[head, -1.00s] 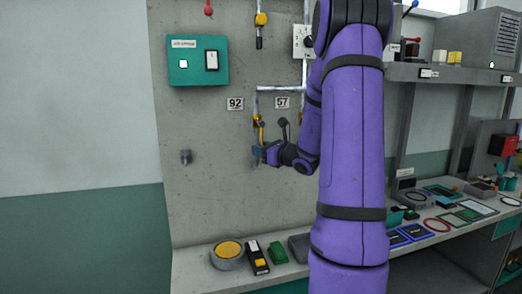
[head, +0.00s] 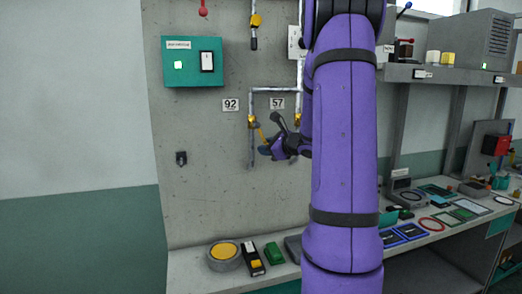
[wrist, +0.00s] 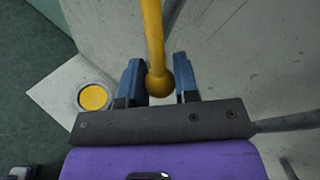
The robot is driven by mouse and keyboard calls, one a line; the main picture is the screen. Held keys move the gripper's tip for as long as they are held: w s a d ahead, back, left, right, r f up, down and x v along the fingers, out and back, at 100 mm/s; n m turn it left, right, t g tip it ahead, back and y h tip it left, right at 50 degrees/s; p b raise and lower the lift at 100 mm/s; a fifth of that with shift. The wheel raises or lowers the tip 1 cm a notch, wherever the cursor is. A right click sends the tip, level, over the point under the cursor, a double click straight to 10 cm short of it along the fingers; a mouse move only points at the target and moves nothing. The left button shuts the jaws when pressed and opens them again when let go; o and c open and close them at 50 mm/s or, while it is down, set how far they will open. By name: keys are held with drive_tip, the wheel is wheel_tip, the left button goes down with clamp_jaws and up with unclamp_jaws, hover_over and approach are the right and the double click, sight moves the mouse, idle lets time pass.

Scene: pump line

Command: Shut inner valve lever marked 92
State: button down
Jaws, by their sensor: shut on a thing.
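The yellow lever (head: 260,134) hangs from its valve (head: 252,121), just below the plate marked 92 (head: 231,105). It slants down to the right, away from the vertical pipe. My gripper (head: 265,150) is at its lower end. In the wrist view the lever's rod (wrist: 153,35) runs down to a round knob (wrist: 159,84) between the two blue fingers of my gripper (wrist: 160,82), which is shut on it. My arm hides part of the area to the right.
A valve (head: 298,119) stands close to the right, by the plate marked 57 (head: 277,104). A teal switch box (head: 192,61) is above left. A dark wall fitting (head: 181,158) is to the left. A yellow-topped round button (head: 224,251) stands on the bench below.

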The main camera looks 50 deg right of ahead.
drive_tip(key=s+d+r+n+g+h, duration=0.2)
drive_tip(key=d+r+n+g+h, duration=0.2)
drive_tip(key=r+n+g+h, duration=0.1)
drive_tip(key=shift+s+r+n+g+h, duration=0.3)
drive_tip(key=shift+r+n+g+h, duration=0.15)
drive_tip(key=shift+r+n, duration=0.9)
drive_tip(key=shift+d, duration=0.1)
drive_tip(key=c, duration=0.8)
unclamp_jaws()
drive_tip(key=shift+c, duration=0.2)
drive_tip(key=v, duration=1)
drive_tip(key=shift+s+a, duration=0.2)
drive_tip(key=shift+s, duration=0.15)
drive_tip(key=shift+r, duration=0.15)
